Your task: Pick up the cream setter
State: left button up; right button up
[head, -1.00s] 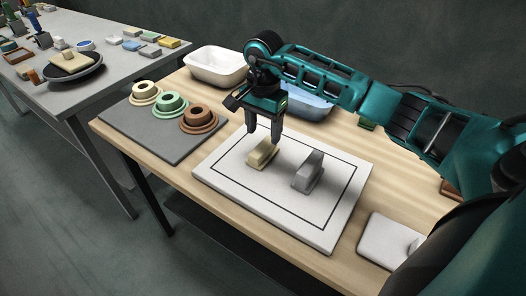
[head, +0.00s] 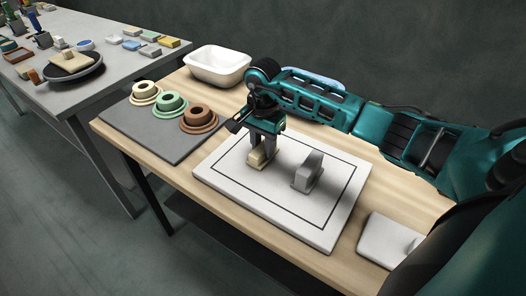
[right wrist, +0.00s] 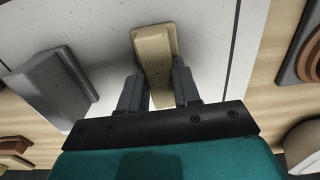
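The cream setter (head: 257,161) stands on the white board (head: 226,190) inside its black outline. My right gripper (head: 263,150) has come down over it from above. In the right wrist view, the cream setter (right wrist: 155,50) runs between the two dark fingers of the right gripper (right wrist: 159,88). The fingers are apart, one on each side of it, with a small gap showing on at least one side. It still rests on the board. My left gripper is not in view.
A grey setter (head: 308,170) stands on the board just right of the cream one. A grey mat (head: 150,135) with cream, green and brown ringed pieces lies to the left. A white tub (head: 217,66) stands behind. A white block (head: 388,240) sits at the front right.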

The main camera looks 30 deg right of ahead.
grip_shut()
